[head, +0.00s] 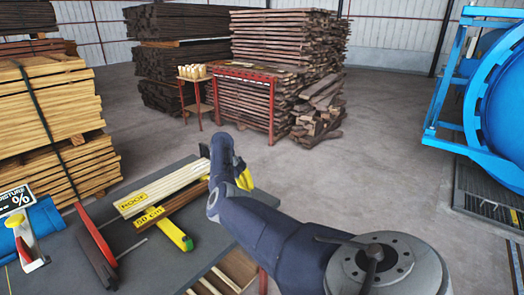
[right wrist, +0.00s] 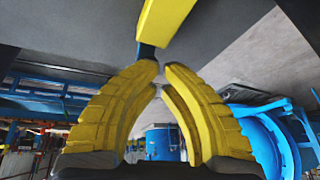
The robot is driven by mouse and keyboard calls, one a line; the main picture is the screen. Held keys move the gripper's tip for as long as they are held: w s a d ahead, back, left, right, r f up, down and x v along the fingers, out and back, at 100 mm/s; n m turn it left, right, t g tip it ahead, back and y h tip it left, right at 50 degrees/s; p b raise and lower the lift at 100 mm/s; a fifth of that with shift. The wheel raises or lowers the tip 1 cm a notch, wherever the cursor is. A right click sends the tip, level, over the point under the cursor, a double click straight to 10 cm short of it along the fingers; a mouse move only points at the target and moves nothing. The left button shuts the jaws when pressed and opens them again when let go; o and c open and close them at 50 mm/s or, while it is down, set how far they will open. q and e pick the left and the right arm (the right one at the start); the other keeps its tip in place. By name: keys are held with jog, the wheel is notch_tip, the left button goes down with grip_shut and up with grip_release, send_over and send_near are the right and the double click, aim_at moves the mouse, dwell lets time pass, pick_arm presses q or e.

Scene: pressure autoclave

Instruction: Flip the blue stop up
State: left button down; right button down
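My right gripper (right wrist: 161,66) has yellow fingers that arch together, with their tips almost touching; nothing shows between them. Just past the tips in the right wrist view is a yellow bar (right wrist: 166,18) with a dark blue part (right wrist: 146,50). The blue part is by the left fingertip; I cannot tell whether they touch. It may be the blue stop. In the head view my right arm reaches past the table's right edge, and its gripper (head: 244,180) is mostly hidden behind its own links. I cannot clearly pick out the blue stop there. My left gripper is not in view.
The grey table (head: 140,262) carries a red-edged bar (head: 96,235), boards with yellow labels (head: 133,203), a yellow piece (head: 176,235) and a blue cylinder (head: 38,218). The blue autoclave (head: 500,100) stands at right. Lumber stacks (head: 285,45) stand behind; the floor between is clear.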

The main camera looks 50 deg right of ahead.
jog(key=shift+r, duration=0.15)
dwell(0.6)
jog(key=shift+r, duration=0.65)
